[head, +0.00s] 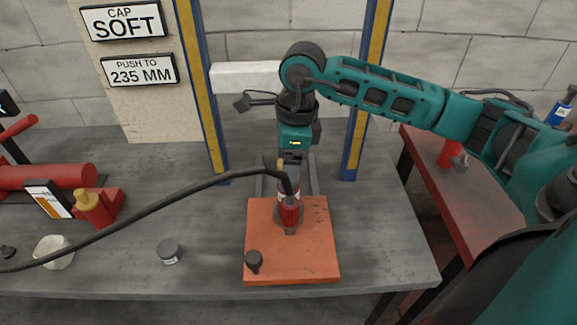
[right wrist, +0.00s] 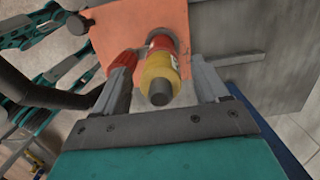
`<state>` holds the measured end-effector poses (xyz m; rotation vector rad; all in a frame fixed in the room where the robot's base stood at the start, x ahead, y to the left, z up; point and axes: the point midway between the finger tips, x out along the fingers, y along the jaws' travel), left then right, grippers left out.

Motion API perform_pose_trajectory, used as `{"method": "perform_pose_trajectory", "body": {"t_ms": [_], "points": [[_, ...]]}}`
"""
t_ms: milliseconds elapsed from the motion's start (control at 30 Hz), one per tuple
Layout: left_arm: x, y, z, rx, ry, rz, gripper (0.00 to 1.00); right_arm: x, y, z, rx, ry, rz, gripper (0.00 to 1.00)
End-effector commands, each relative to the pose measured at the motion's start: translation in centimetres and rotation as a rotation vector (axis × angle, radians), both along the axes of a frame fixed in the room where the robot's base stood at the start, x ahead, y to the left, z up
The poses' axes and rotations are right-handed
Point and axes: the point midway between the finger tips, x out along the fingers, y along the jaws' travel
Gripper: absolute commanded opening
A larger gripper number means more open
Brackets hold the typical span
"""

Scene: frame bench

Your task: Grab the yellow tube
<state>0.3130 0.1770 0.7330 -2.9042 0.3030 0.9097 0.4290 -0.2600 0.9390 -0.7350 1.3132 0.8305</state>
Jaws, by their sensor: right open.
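The yellow tube (right wrist: 158,72) stands between the two fingers of my right gripper (right wrist: 163,62) in the right wrist view, with a dark round end facing the camera and a red section beyond it. The fingers are open, with a gap visible on the right side. A red hose end (right wrist: 125,60) is close beside the left finger; I cannot tell if they touch. In the head view my right gripper (head: 290,172) points down over the orange board (head: 315,255), largely hiding the tube. The red hose end (head: 290,212) is in front of it there. My left gripper is not in view.
A black hose (head: 150,205) arcs across the bench from the left to the red end. A black knob (head: 254,261) is on the board's front corner. A small dark-lidded jar (head: 169,251) stands left of the board. Blue-yellow posts (head: 205,90) rise behind.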

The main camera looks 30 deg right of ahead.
Motion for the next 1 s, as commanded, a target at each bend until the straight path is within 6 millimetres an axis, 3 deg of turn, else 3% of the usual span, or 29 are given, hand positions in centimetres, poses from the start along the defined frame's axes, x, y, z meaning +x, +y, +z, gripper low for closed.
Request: {"method": "perform_pose_trajectory", "body": {"t_ms": [267, 900, 1000], "points": [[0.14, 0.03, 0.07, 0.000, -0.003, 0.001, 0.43, 0.02, 0.01, -0.24, -0.001, -0.001, 0.000, 0.71], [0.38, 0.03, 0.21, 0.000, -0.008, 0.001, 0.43, 0.02, -0.01, -0.18, 0.000, -0.001, -0.001, 0.10], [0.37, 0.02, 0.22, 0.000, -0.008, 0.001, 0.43, 0.06, -0.01, -0.12, 0.000, -0.002, -0.001, 0.05]]}}
